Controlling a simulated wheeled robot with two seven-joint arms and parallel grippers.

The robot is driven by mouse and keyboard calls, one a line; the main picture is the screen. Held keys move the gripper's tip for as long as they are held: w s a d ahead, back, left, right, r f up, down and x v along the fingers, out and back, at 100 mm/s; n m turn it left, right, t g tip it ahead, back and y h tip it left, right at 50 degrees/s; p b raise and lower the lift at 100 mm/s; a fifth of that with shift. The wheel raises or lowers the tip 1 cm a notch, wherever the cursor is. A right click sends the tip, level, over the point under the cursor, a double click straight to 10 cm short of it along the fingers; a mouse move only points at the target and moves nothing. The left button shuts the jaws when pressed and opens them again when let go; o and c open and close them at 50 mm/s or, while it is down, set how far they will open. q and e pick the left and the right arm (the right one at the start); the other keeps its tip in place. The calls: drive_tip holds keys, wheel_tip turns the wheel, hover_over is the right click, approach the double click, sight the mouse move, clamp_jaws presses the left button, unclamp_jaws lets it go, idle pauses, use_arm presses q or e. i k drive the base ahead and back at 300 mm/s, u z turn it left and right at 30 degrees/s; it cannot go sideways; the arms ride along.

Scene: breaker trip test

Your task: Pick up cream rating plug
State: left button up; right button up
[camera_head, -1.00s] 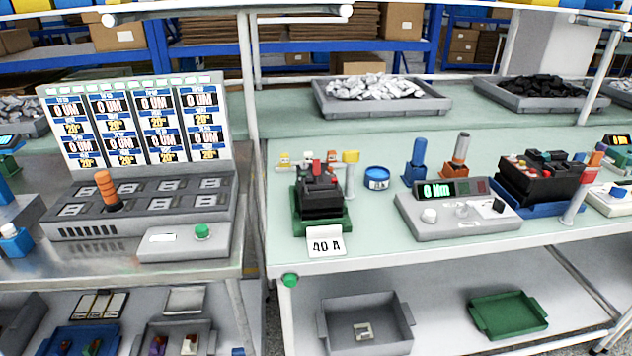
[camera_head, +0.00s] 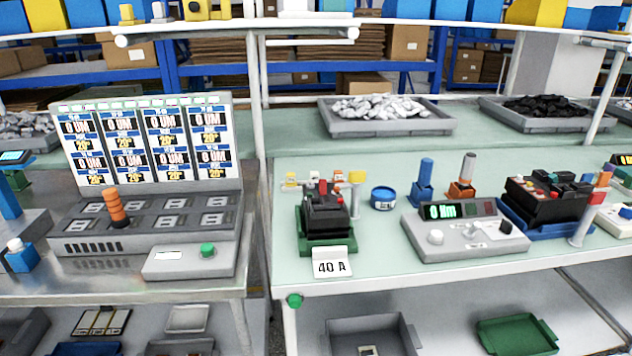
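I cannot single out the cream rating plug with certainty. A row of small plugs stands behind the black breaker (camera_head: 325,215); a pale yellowish plug (camera_head: 291,179) is at its left end, with red and orange ones to the right. The breaker sits in a green cradle with a "40 A" card (camera_head: 331,266) in front. A small pale piece (camera_head: 368,350) shows in the grey bin (camera_head: 370,330) on the lower shelf, cut by the bottom edge. Neither of my grippers is in view.
A grey test unit (camera_head: 465,238) with a display stands right of the breaker, near a second breaker (camera_head: 545,200) in a blue cradle. A blue tape roll (camera_head: 383,197) lies between. A panel with screens (camera_head: 145,145) fills the left bench. A green tray (camera_head: 517,334) is below.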

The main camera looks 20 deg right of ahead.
sight(314, 175)
drive_tip(key=u, duration=2.15)
drive_tip(key=k, duration=1.25)
drive_tip(key=z, duration=1.25)
